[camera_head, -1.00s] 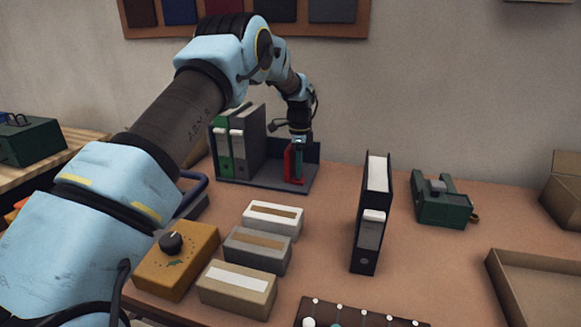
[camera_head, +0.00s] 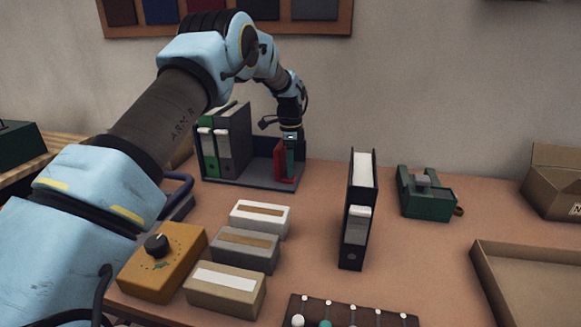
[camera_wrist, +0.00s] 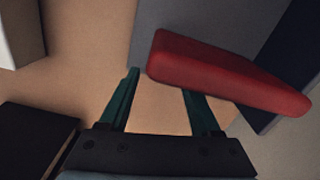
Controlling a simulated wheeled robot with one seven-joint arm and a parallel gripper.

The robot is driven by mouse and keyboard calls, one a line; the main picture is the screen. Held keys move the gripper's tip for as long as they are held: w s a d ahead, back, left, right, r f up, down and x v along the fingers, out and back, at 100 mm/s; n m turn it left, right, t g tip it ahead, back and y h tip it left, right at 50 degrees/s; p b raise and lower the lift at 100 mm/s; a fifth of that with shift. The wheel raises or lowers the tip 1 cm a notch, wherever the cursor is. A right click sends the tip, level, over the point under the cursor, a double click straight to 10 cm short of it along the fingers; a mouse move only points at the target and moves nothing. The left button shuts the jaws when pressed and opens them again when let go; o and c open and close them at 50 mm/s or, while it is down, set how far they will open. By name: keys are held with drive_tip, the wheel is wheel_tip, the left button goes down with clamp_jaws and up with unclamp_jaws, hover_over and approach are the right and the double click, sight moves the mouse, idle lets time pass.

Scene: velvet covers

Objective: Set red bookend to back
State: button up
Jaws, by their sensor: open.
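The red bookend (camera_head: 280,162) stands at the right end of the dark grey open-fronted rack (camera_head: 232,183), partly hidden by my gripper. My gripper (camera_head: 290,172) hangs over that end, pointing down beside the bookend. In the wrist view the fingers of my gripper (camera_wrist: 158,84) are open with nothing between them. The bookend (camera_wrist: 225,72) lies just past the right fingertip; I cannot tell whether they touch. A green binder (camera_head: 208,153) and a grey binder (camera_head: 234,140) stand at the rack's left, with bare floor between them and the bookend.
A black binder (camera_head: 350,235) stands upright on the table, right of the rack. Several small boxes (camera_head: 245,250) and a yellow dial box (camera_head: 160,262) are in front. A green device (camera_head: 427,200) and an open tray (camera_head: 530,275) are at right. Table around the black binder is clear.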

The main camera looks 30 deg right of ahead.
wheel_tip(320, 180, up, 10)
drive_tip(key=b, duration=0.2)
drive_tip(key=shift+r, duration=0.15)
idle(0.4)
drive_tip(key=a+n, duration=1.2)
drive_tip(key=a, duration=1.6)
drive_tip(key=s+a+f+n, duration=0.1)
drive_tip(key=s+a+n, duration=0.2)
drive_tip(key=s+a, duration=0.2)
drive_tip(key=s+a+f+n+t, duration=0.1)
drive_tip(key=s+a+n, duration=0.3)
drive_tip(key=s+a, duration=0.2)
drive_tip(key=s+a+f+n, duration=0.1)
drive_tip(key=s+a+n, duration=0.3)
drive_tip(key=s+a, duration=0.2)
drive_tip(key=shift+s+a+f+t, duration=0.15)
drive_tip(key=shift+a+t, duration=0.15)
drive_tip(key=shift+a, duration=0.95)
